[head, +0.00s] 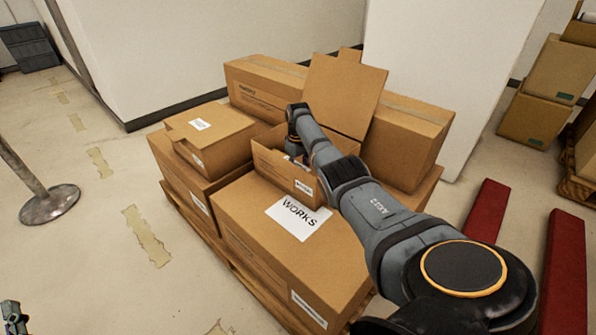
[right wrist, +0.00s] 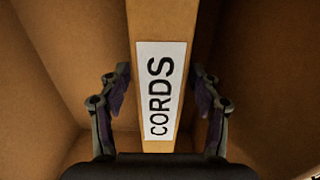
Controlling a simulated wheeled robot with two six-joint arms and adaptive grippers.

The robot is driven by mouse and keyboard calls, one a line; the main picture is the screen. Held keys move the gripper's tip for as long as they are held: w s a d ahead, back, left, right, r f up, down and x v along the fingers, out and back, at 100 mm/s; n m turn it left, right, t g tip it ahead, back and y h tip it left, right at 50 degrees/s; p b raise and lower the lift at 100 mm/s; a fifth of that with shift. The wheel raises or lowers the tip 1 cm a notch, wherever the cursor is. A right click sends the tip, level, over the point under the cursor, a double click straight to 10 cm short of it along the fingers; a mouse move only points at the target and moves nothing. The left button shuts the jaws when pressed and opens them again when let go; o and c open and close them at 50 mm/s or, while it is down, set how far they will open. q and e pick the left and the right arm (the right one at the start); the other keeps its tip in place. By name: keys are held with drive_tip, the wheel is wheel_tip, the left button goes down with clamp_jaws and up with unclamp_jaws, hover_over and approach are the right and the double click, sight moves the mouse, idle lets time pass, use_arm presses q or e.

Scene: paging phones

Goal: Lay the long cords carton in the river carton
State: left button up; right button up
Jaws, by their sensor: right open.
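The long cords carton (right wrist: 165,140) is a narrow brown box with a white label reading CORDS. In the right wrist view it runs up the middle, between brown cardboard walls. My right gripper (right wrist: 160,80) is open, with one finger on each side of it and small gaps showing. In the head view my right arm reaches down into an open carton (head: 280,178) on the stack, where its fingers and the cords carton are hidden. That open carton's small label is unreadable, so I cannot tell which is the river carton. My left gripper (head: 14,318) barely shows at the bottom left; its jaws are unclear.
A large carton labelled WORKS (head: 255,245) stands at the front of the pallet. A smaller closed carton (head: 210,138) is at the left, and raised flaps (head: 342,95) stand behind my arm. A post base (head: 48,205) and red bars (head: 487,212) flank the pallet.

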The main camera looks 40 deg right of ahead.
drive_tip(key=shift+r, duration=0.1)
wheel_tip(320, 180, up, 2)
drive_tip(key=shift+r+p, duration=0.15)
drive_tip(key=shift+p, duration=0.55)
use_arm(q)
drive_tip(key=s+f+g+p, duration=0.15)
drive_tip(key=f+g, duration=0.35)
drive_tip(key=f, duration=0.5)
drive_tip(key=s+f+g+b, duration=0.1)
drive_tip(key=s+f+g, duration=0.25)
drive_tip(key=f, duration=0.65)
use_arm(e)
drive_tip(key=shift+r, duration=0.95)
wheel_tip(320, 180, up, 3)
drive_tip(key=shift+r+p, duration=0.1)
drive_tip(key=shift+p, duration=0.85)
wheel_tip(320, 180, up, 4)
drive_tip(key=shift+r+p, duration=0.1)
drive_tip(key=shift+p, duration=0.8)
use_arm(q)
drive_tip(key=s+d+f+g, duration=0.1)
drive_tip(key=s+f+g, duration=0.8)
drive_tip(key=s, duration=0.3)
drive_tip(key=shift+f, duration=0.2)
use_arm(e)
drive_tip(key=shift+r, duration=0.2)
use_arm(q)
drive_tip(key=shift+w, duration=0.1)
